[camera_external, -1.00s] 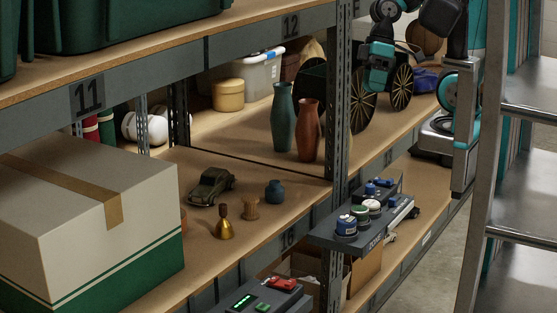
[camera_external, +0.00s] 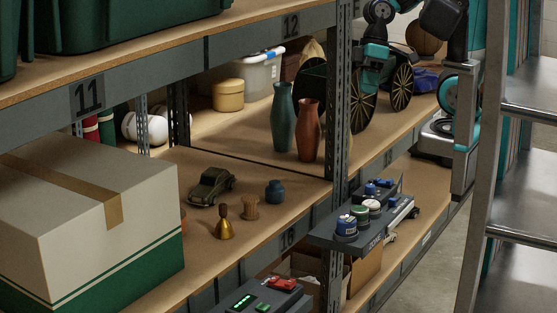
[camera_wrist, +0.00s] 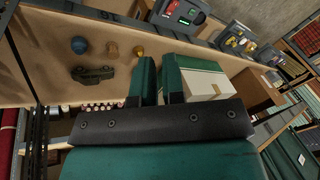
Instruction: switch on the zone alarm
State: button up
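A second panel (camera_external: 243,301) with a green display and red switch stands at the bottom; it also shows in the wrist view (camera_wrist: 184,12). Two vases (camera_external: 308,130) stand left of the upright (camera_external: 337,130). A car model (camera_external: 211,186), brass bell (camera_external: 224,224) and large box (camera_external: 90,225) occupy the shelf.

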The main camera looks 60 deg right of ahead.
jog(key=w+a+f+n+b, duration=0.1)
jog(key=w+a+f, duration=0.1)
jog(key=w+a+f+n+b, duration=0.1)
jog(key=w+a+f+b, duration=0.1)
jog(key=w+a+f+n+g+h+b, duration=0.1)
jog(key=w+a+f, duration=0.1)
jog(key=shift+a+f+n+b, duration=0.3)
jog(key=shift+a, duration=0.1)
grip_shut()
jog(key=n+h+b, duration=0.3)
jog(key=n+b, duration=0.4)
send_over(291, 281)
jog(key=w, duration=0.2)
notch_tip(291, 281, down, 18)
jog(key=shift+a, duration=0.15)
jog(key=shift+w, duration=0.1)
jog(key=f, duration=0.4)
jog(key=s+f, duration=0.1)
jog(key=f, duration=0.4)
jog(key=s+f+b, duration=0.1)
jog(key=f, duration=0.4)
